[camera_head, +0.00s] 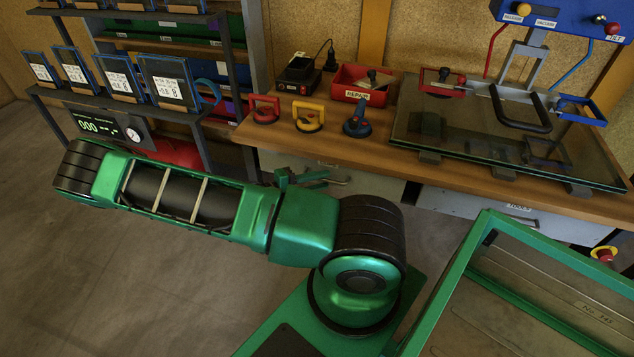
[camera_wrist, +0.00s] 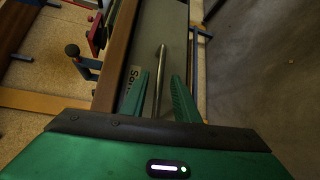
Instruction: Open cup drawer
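The cup drawer (camera_head: 375,186) has a grey front under the left part of the wooden workbench and looks shut. In the wrist view its front (camera_wrist: 165,35) carries a partly hidden label and a long metal bar handle (camera_wrist: 160,85). My gripper (camera_wrist: 161,78) has its two green fingers apart, one on each side of the bar, with gaps visible between the fingers and the bar. In the head view my gripper (camera_head: 305,178) is at the drawer front, partly hidden behind my arm.
A second drawer (camera_head: 519,208) sits farther right under the bench. Red, yellow and blue suction cups and a red repair bin (camera_head: 362,85) stand on the workbench (camera_head: 390,150). A shelf rack (camera_head: 205,120) stands left. A glass sheet (camera_head: 480,145) lies on the right of the bench.

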